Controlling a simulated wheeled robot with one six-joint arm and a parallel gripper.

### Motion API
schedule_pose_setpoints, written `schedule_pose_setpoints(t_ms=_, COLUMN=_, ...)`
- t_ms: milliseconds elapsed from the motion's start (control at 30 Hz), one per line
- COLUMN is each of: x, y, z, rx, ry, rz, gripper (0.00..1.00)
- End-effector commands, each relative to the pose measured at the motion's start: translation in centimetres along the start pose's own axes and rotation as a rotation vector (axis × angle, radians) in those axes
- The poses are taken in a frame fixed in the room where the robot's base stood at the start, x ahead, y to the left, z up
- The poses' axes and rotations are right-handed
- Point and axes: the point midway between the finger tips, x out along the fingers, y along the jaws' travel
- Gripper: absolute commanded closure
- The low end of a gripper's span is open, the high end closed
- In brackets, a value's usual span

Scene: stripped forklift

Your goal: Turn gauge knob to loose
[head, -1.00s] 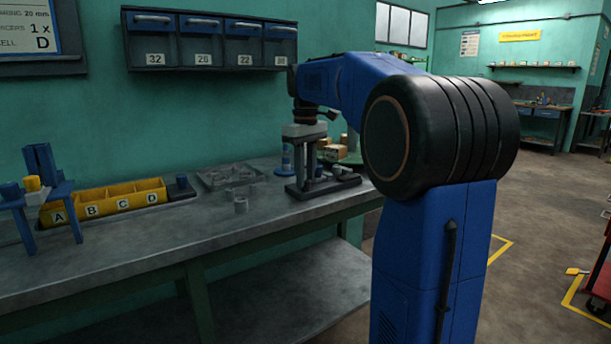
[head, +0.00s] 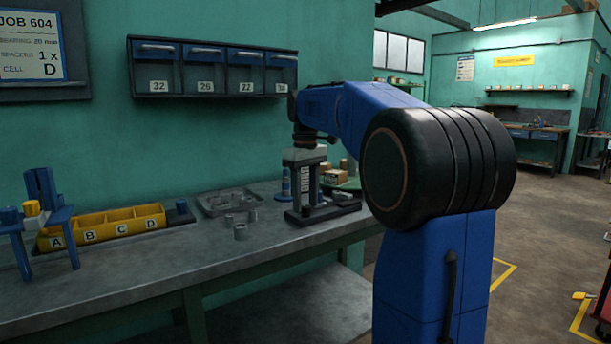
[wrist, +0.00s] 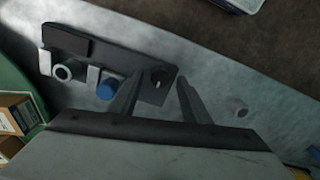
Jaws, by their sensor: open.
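A dark fixture plate (wrist: 100,52) lies on the bench in the wrist view. A small dark round piece with a white mark (wrist: 158,78), which looks like the gauge knob, sits at its right end. A blue round cap (wrist: 107,91) and a grey ring (wrist: 64,73) are further left on it. My gripper (wrist: 159,82) is open, its two fingers on either side of the marked piece, with no visible grip on it. In the head view my gripper (head: 305,200) points down over the fixture base (head: 293,217); its fingertips are hard to make out there.
In the head view, a yellow bin row (head: 105,225) and a blue stand (head: 42,215) are at the left of the bench. A grey tray (head: 228,203) and loose rings (head: 240,231) lie left of the fixture. Cardboard boxes (head: 334,177) stand behind it.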

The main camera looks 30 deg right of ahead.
Motion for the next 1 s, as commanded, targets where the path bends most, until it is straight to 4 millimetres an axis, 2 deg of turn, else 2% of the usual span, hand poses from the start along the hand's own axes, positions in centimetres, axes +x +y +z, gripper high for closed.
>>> schedule_pose_setpoints(t_ms=167, x=-2.7, y=0.0, z=-0.1, rx=0.000, ry=0.002, rz=0.001, gripper=0.57)
schedule_pose_setpoints(t_ms=700, x=-13.3, y=0.1, z=-0.1, rx=0.000, ry=0.003, rz=0.002, gripper=0.57)
schedule_pose_setpoints(t_ms=1000, x=-16.4, y=0.0, z=0.0, rx=0.000, ry=0.001, rz=0.001, gripper=0.57)
